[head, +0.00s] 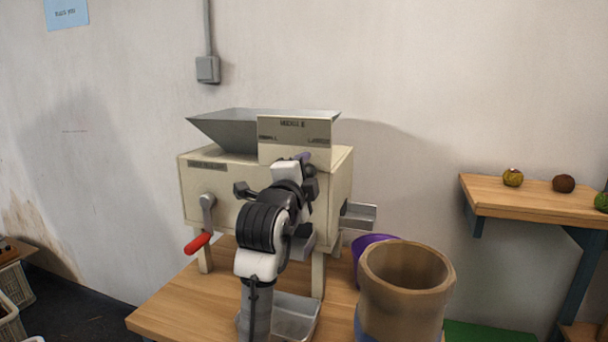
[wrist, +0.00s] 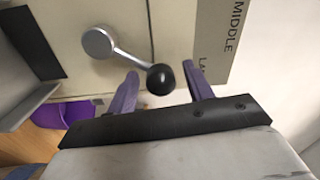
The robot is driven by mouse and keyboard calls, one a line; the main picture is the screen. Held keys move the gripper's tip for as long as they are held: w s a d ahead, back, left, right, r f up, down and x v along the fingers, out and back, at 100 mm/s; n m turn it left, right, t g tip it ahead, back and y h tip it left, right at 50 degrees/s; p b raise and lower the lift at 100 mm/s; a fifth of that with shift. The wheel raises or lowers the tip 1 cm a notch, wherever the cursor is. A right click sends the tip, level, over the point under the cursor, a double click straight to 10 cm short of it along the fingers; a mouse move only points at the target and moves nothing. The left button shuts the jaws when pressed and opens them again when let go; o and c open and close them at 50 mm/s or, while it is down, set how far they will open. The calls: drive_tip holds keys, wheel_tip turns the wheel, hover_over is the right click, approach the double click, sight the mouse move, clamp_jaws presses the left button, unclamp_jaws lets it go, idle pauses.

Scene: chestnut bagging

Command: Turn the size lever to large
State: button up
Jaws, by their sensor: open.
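The size lever (wrist: 130,57) shows in the wrist view as a grey arm running from a round pivot (wrist: 97,42) down and right to a black ball knob (wrist: 160,79). My gripper (wrist: 160,70) is open, with one purple finger on each side of the knob; contact cannot be told. A label plate (wrist: 215,45) beside it reads "MIDDLE", with "LA" partly visible lower down. In the head view my gripper (head: 304,158) is at the upper front of the cream machine (head: 225,205), and my arm hides the lever.
A steel hopper (head: 225,130) tops the machine. A red-handled crank (head: 198,242) is at its front left.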

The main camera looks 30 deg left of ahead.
drive_tip(key=r+b+v, duration=0.1)
drive_tip(key=b+v, duration=0.1)
drive_tip(key=v, duration=1.1)
drive_tip(key=shift+s+f, duration=0.3)
drive_tip(key=shift+f, duration=0.2)
drive_tip(key=shift+r, duration=0.1)
